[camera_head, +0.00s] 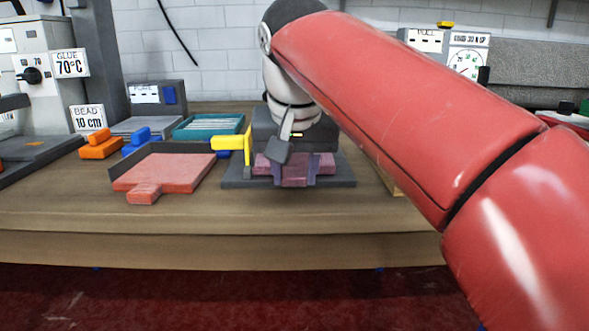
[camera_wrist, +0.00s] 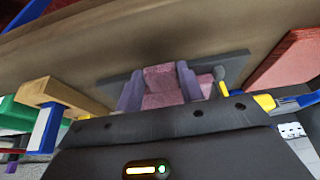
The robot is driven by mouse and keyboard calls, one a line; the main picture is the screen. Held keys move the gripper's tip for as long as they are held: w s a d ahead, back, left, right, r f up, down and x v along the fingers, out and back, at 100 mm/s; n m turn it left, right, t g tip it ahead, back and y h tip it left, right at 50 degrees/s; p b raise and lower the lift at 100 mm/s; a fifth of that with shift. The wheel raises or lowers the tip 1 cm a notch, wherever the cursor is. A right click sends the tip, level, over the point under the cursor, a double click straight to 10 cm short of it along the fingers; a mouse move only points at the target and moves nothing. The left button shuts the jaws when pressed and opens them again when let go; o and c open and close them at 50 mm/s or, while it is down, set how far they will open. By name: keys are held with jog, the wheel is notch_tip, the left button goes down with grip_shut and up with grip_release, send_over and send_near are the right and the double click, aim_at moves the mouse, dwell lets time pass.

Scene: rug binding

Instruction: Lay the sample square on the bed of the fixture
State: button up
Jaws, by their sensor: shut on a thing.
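The sample square (camera_head: 294,178) is mauve-pink with a tab. In the wrist view the square (camera_wrist: 161,78) shows between the two purple fingers of my gripper (camera_wrist: 159,88). My gripper (camera_head: 291,168) is shut on it, pointing down over the fixture. The fixture (camera_head: 235,182) has a flat dark grey bed and a yellow-handled clamp (camera_head: 228,143) at its left. In the wrist view the fixture's dark plate (camera_wrist: 118,88) shows behind the fingers. The square is low over the bed; I cannot tell whether it touches. My gripper hides the fixture's back part.
A red tabbed plate (camera_head: 165,172) lies against a dark fence to the left. Orange (camera_head: 100,146) and blue (camera_head: 140,137) handled pieces and a teal tray (camera_head: 208,127) sit behind it. A wooden block (camera_wrist: 52,92) stands close beside the fixture. The front table strip is clear.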

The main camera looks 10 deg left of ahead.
jog(key=shift+f, duration=0.6)
jog(key=shift+c, duration=0.4)
jog(key=o, duration=1.1)
jog(key=shift+o, duration=0.2)
jog(key=shift+r, duration=0.15)
